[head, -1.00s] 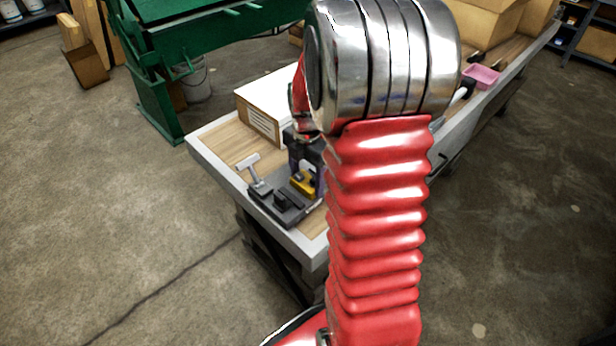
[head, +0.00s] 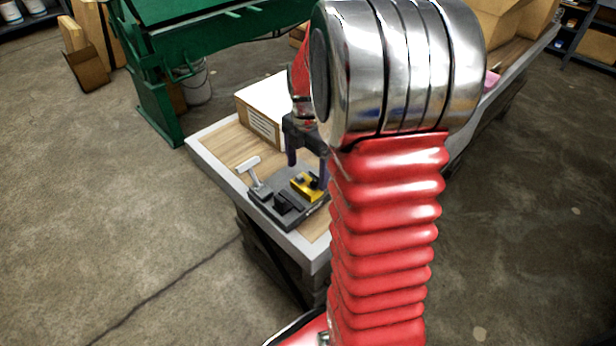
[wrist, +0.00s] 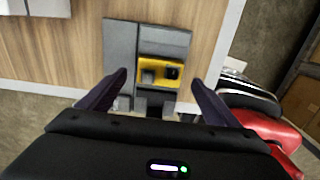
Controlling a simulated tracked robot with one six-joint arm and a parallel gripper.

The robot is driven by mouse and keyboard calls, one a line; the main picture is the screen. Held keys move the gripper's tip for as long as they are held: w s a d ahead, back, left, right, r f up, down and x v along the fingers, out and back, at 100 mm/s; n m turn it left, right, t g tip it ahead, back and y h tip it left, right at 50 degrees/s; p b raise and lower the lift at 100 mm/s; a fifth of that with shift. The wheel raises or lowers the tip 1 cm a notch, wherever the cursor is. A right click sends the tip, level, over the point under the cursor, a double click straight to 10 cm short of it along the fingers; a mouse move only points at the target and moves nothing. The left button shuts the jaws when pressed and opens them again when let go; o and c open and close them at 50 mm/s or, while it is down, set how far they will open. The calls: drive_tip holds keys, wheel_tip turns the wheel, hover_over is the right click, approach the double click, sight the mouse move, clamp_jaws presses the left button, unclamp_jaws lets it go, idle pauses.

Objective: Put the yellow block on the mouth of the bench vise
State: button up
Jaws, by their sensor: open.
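The yellow block (head: 306,187) sits on the dark grey bench vise (head: 283,213), toward its right side, with dark parts showing at its top. The vise rests on the near end of the workbench, its T-shaped handle at the left. In the wrist view the yellow block (wrist: 158,73) lies across the grey vise (wrist: 163,40), between the two fingers in the picture. My gripper (wrist: 158,77) is open and empty, above the block and apart from it. In the head view one finger of my gripper (head: 306,163) shows clearly; my arm partly hides the other.
The wooden bench top (head: 229,146) has a pale edge. A white-sided box (head: 264,112) stands behind the vise. A green machine (head: 158,100) and a bucket (head: 197,84) are beyond the bench. Open concrete floor lies to the left.

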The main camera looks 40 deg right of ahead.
sight(306, 185)
wheel_tip(306, 185, up, 7)
drive_tip(key=shift+r, duration=0.2)
idle(0.6)
drive_tip(key=s+a+r+m+t, duration=0.2)
drive_tip(key=s+a+r+m, duration=0.1)
drive_tip(key=s+a+m, duration=0.4)
drive_tip(key=s+a+r+m+t, duration=0.3)
drive_tip(key=s+a+m, duration=0.5)
drive_tip(key=a+m, duration=0.4)
drive_tip(key=shift+s+a+r+m+t, duration=0.15)
drive_tip(key=shift+a+r+m+t, duration=0.15)
drive_tip(key=shift+a, duration=0.9)
